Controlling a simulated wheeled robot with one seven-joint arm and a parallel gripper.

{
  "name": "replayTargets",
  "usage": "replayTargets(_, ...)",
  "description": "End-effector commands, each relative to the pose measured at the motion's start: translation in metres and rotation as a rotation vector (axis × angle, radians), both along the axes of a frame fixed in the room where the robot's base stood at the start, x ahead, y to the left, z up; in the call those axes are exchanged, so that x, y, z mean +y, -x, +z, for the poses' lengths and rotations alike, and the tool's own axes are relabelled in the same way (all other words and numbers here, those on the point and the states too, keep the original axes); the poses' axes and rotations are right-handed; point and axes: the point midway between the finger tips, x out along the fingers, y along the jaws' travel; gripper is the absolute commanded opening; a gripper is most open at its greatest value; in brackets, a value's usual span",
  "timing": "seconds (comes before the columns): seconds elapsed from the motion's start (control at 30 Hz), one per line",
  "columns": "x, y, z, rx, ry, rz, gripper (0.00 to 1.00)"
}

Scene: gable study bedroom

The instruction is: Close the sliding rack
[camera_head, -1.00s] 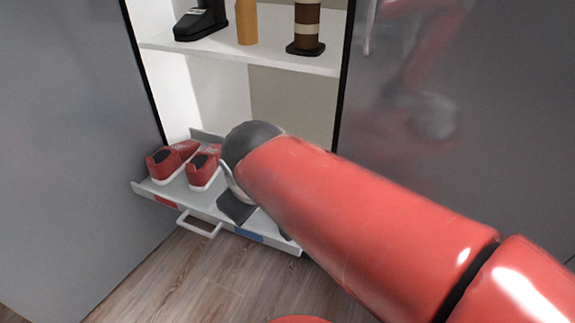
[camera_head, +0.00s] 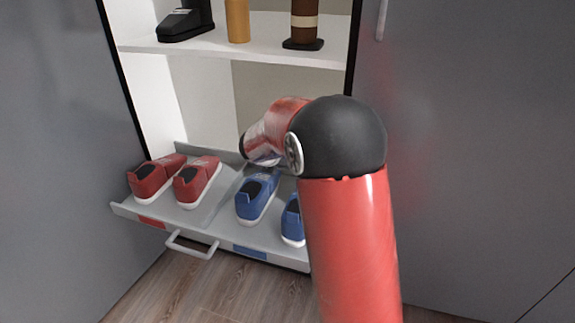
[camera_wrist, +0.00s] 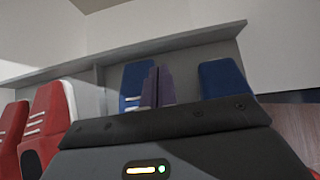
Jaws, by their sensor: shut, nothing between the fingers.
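The sliding rack (camera_head: 215,222) is a pale grey tray low in the cabinet, pulled out past the cabinet's front edge. It has a light grey bar handle (camera_head: 192,245) on its front. Red shoes (camera_head: 197,180) stand on its left half and blue shoes (camera_head: 257,196) on its right half. My arm covers the rack's right end in the head view. My gripper (camera_wrist: 157,86) shows in the wrist view as two dark fingers pressed together, empty, in front of the blue shoes. In the head view the fingers are hidden behind my arm.
Grey cabinet panels (camera_head: 470,150) flank the opening on both sides. Wooden floor (camera_head: 215,285) in front of the rack is clear.

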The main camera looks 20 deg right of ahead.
Motion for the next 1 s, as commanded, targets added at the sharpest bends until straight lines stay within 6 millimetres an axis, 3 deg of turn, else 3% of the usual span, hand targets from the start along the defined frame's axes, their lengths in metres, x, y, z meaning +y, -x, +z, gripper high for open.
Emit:
replayTargets(0.2, -0.019, -0.023, -0.032, 0.002, -0.001, -0.006, 0.00)
replayTargets(0.43, -0.032, -0.042, -0.054, 0.000, -0.002, -0.005, 0.00)
replayTargets(1.0, -0.036, -0.047, -0.058, -0.001, -0.003, -0.006, 0.00)
